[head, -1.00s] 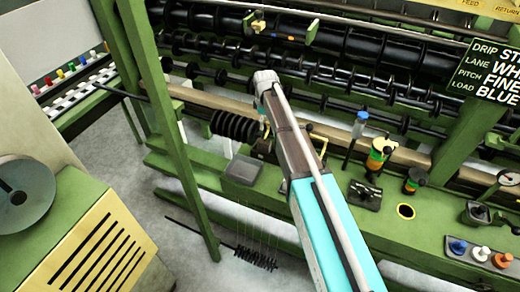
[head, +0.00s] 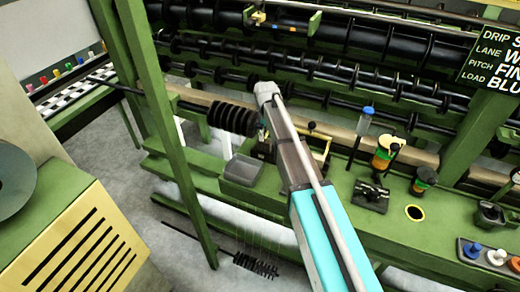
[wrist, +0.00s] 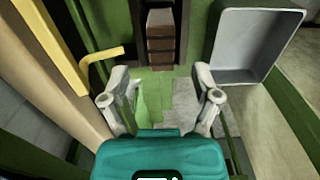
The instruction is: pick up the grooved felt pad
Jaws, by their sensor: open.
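A strip of green surface shows between the fingers. In the head view my arm crosses the middle and hides the gripper; I cannot make out the pad there.
A grey open tray (wrist: 255,45) lies right of the holder; it also shows in the head view (head: 242,170). A yellow bracket (wrist: 88,68) is at left.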

